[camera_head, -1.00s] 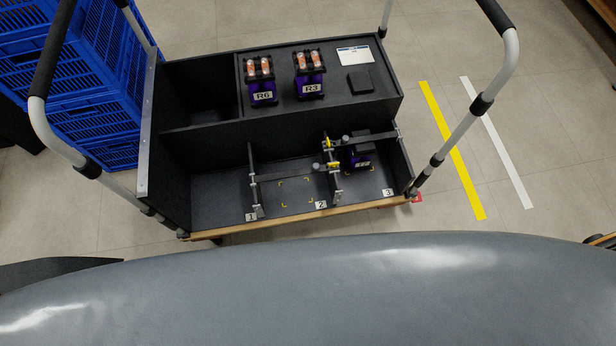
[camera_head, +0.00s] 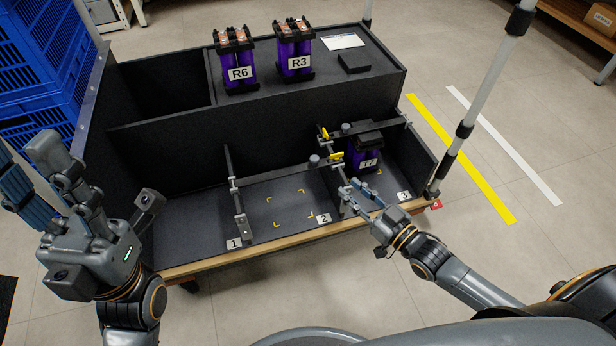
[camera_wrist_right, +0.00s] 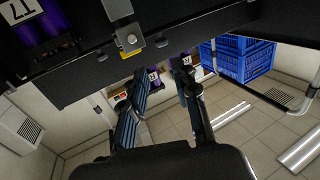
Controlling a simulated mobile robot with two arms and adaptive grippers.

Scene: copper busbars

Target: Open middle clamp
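The middle clamp (camera_head: 290,170) is a thin grey bar lying across bay 2, with a round knob and a yellow handle (camera_head: 335,157) at its right end. Another clamp bar (camera_head: 375,127) with a yellow handle crosses bay 3 above the purple-and-black T7 unit (camera_head: 367,160). My right gripper (camera_head: 358,190) is open and empty by the front of the divider between bays 2 and 3, below and in front of the yellow handles. Its two fingers (camera_wrist_right: 158,78) show apart in the right wrist view. My left gripper (camera_head: 25,150) is open and empty at the far left, away from the clamps.
The black cart has a wooden front edge (camera_head: 290,238) and upright posts (camera_head: 490,90). Units R6 (camera_head: 235,62) and R3 (camera_head: 294,55) stand on its upper shelf. Blue crates (camera_head: 40,60) are at the left. Bay 2's floor (camera_head: 285,208) is clear.

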